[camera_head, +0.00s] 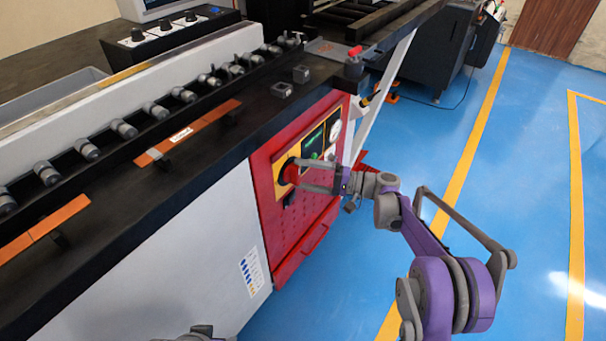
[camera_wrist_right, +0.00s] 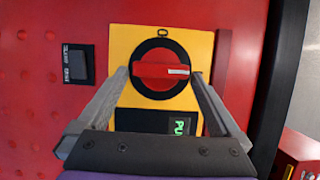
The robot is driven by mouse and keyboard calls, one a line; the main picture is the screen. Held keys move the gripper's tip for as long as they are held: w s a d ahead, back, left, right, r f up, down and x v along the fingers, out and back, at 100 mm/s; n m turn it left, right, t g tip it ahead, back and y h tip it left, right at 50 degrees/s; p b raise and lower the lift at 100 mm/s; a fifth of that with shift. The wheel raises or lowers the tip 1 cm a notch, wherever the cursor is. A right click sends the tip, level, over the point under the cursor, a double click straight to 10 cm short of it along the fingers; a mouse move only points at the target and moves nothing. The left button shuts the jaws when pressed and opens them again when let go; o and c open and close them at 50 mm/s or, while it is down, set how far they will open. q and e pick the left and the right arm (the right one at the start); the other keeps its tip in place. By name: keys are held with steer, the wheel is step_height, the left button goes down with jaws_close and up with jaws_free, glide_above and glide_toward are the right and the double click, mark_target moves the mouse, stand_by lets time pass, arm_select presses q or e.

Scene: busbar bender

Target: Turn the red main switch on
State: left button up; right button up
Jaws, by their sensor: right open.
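The red main switch (camera_wrist_right: 152,75) is a round knob in a black ring on a yellow plate (camera_wrist_right: 118,40). Its grip bar lies level in the wrist view, with the white mark pointing right. In the head view the red switch (camera_head: 291,173) sits on the red front panel of the machine. My right gripper (camera_head: 301,176) is open in front of it. In the wrist view the right gripper (camera_wrist_right: 159,76) has one finger on each side of the knob; contact cannot be told. My left gripper does not show clearly in either view.
A dark push switch (camera_wrist_right: 76,64) sits left of the yellow plate. A green-lit display (camera_wrist_right: 182,126) is below the knob in the wrist view. The machine's black table edge (camera_head: 200,165) overhangs the panel. The blue floor (camera_head: 540,200) at the right is clear.

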steer(key=p+v, duration=0.1)
steer(key=v, duration=0.9)
steer(key=shift+s, duration=0.1)
